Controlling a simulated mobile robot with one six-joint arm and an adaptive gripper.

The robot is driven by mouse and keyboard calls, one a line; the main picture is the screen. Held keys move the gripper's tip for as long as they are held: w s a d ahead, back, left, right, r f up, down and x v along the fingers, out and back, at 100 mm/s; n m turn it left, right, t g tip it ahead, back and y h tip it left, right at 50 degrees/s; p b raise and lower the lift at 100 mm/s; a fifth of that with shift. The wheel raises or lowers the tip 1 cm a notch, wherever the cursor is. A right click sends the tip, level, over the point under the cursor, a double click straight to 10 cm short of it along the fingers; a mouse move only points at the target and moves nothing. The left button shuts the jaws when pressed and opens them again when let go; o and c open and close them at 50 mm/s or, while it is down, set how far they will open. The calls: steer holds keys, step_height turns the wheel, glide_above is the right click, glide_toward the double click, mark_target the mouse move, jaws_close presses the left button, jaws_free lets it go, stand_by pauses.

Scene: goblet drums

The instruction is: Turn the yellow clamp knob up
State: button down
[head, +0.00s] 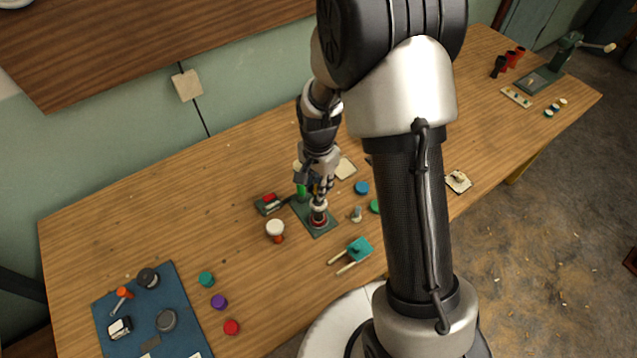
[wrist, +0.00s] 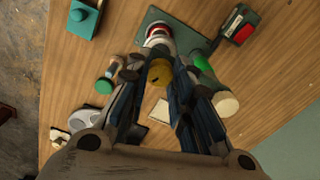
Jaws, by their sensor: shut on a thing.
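The yellow clamp knob (wrist: 160,75) shows between the two fingers of my gripper (wrist: 158,62) in the wrist view. The fingers are closed in on it from both sides and hide its edges. Just beyond it is a round white and red piece (wrist: 158,41) on a dark green base plate (wrist: 190,38). In the head view my gripper (head: 321,190) points down over that plate (head: 323,230), above the red and white piece (head: 319,218). The knob cannot be made out there.
A green drum with a cream head (wrist: 223,103) stands close beside my right finger. A dark box with a red top (head: 268,203) and a white-topped drum (head: 275,229) are near the plate. A teal block with rods (head: 359,249) lies in front. A blue mat (head: 140,320) is far left.

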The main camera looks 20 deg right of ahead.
steer(key=n, duration=0.5)
steer(key=shift+n, duration=0.4)
steer(key=n, duration=1.2)
steer(key=shift+n+p, duration=0.3)
steer(key=n, duration=0.5)
steer(key=shift+n, duration=0.4)
steer(key=c, duration=1.4)
jaws_free()
steer(key=shift+o, duration=0.2)
